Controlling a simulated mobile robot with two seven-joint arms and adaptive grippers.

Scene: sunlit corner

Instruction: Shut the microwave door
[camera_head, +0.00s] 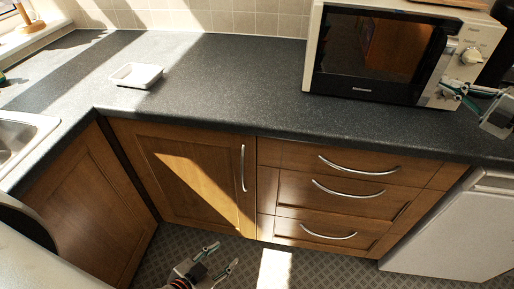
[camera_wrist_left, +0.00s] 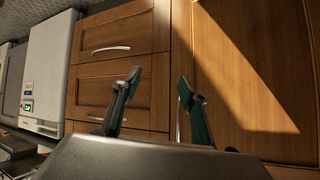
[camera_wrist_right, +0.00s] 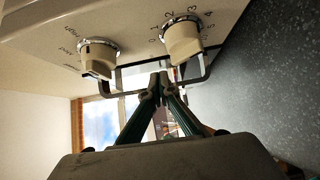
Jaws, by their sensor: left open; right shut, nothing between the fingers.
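The cream microwave (camera_head: 408,11) stands on the counter at the upper right of the head view. Its dark-windowed door (camera_head: 372,52) looks flush with the front, or nearly so; I cannot tell whether it is latched. My right gripper (camera_head: 456,91) is shut and empty at the lower right of the front, by the control panel (camera_head: 466,62). In the right wrist view its fingertips (camera_wrist_right: 158,88) are together near the door handle (camera_wrist_right: 205,80) and below two knobs (camera_wrist_right: 182,42); contact is unclear. My left gripper (camera_head: 221,256) is open and empty, low before the cabinets.
A white dish (camera_head: 137,75) sits on the dark counter (camera_head: 230,75), left of the microwave. A sink (camera_head: 22,140) is at the left. Below are wooden drawers (camera_head: 340,190) and a white appliance (camera_head: 450,235). The counter between dish and microwave is clear.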

